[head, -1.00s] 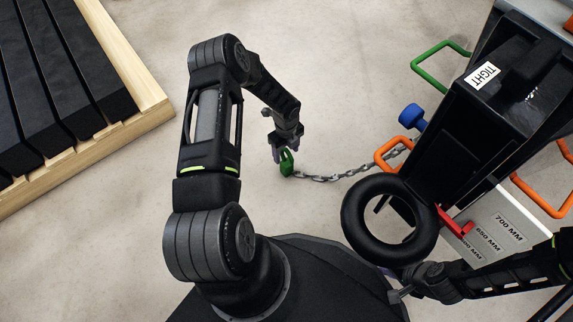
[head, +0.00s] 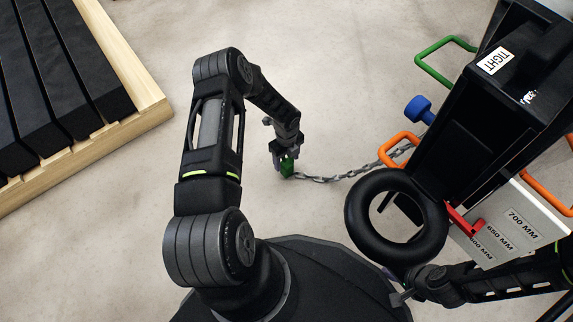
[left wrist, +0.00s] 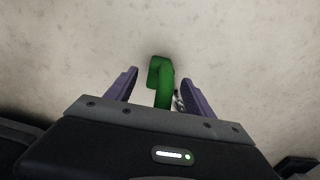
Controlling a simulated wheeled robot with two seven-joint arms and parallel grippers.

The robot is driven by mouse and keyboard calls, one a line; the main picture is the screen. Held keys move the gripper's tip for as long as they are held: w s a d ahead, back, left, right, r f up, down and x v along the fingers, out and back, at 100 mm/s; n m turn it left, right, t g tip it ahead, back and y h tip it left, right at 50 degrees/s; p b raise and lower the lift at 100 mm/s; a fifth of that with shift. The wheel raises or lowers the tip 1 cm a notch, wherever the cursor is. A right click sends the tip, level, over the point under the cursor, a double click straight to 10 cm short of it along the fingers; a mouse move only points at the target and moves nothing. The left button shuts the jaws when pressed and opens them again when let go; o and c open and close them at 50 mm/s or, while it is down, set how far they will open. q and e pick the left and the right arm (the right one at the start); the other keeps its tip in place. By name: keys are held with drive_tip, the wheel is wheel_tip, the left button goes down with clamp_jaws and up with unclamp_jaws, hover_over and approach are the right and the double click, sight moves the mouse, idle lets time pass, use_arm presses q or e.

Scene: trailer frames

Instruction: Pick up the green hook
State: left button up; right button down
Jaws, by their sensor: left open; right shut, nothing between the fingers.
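The green hook (head: 287,167) is at the free end of a metal chain (head: 335,177), low over or on the concrete floor; I cannot tell whether it touches it. My left gripper (head: 281,160) is at the hook. In the left wrist view the green hook (left wrist: 161,80) shows between the two spread purple fingers (left wrist: 160,90), with a gap on each side. A bit of chain (left wrist: 178,100) shows beside it. My right gripper (head: 398,297) is shut and empty near the black ring at the lower right.
A black trailer frame part (head: 490,120) with a "TIGHT" label stands at the right. A black ring (head: 355,220), orange handles (head: 397,143), a blue knob (head: 418,108) and a red lever (head: 462,221) are around it. A wooden pallet (head: 150,100) with black beams lies at the left. The floor between is clear.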

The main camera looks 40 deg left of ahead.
use_arm(q)
drive_tip(key=shift+c, duration=0.2)
clamp_jaws()
idle(0.6)
